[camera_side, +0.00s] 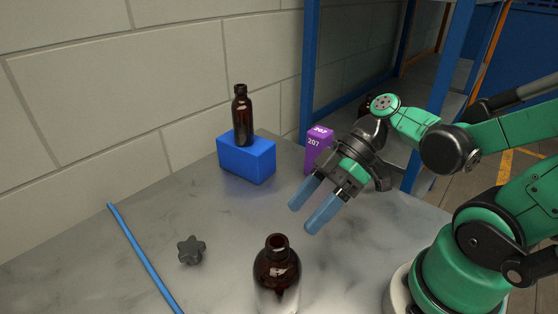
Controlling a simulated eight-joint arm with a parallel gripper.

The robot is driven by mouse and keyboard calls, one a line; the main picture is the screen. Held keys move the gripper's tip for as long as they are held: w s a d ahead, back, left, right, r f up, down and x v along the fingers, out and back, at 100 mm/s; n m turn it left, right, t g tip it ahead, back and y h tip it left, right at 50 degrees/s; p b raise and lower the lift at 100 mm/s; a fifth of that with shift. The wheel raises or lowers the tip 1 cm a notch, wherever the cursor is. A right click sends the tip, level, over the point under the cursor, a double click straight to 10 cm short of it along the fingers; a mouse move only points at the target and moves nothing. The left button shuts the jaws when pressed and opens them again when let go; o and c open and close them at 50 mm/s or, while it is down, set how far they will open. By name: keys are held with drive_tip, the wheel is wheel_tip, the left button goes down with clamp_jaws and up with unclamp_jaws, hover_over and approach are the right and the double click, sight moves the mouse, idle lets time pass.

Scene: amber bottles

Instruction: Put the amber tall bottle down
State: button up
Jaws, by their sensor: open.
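A tall amber bottle (243,117) stands upright on top of a blue block (246,160) near the wall. A second, wider amber bottle (277,276) stands upright at the front of the table, cut off by the lower picture edge; its lower part looks pale. My gripper (306,219) has two blue fingers, spread apart with nothing between them. It is above the table, to the right of and nearer the camera than the blue block, and beyond the front bottle. It appears clear of both bottles.
A purple box (319,149) marked 207 stands behind my gripper. A dark star-shaped knob (191,250) and a blue strip (144,258) lie on the grey table (85,285) at left. A blue rack post (310,70) rises behind. The table between block and front bottle is clear.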

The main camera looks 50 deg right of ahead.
drive_tip(key=w+d+r+m+t+h, duration=0.2)
drive_tip(key=w+d+m+t+h, duration=0.2)
drive_tip(key=m+h, duration=0.5)
drive_tip(key=shift+w+d+m+h, duration=0.3)
drive_tip(key=shift+w+d+m, duration=0.35)
drive_tip(key=shift+w+m, duration=0.25)
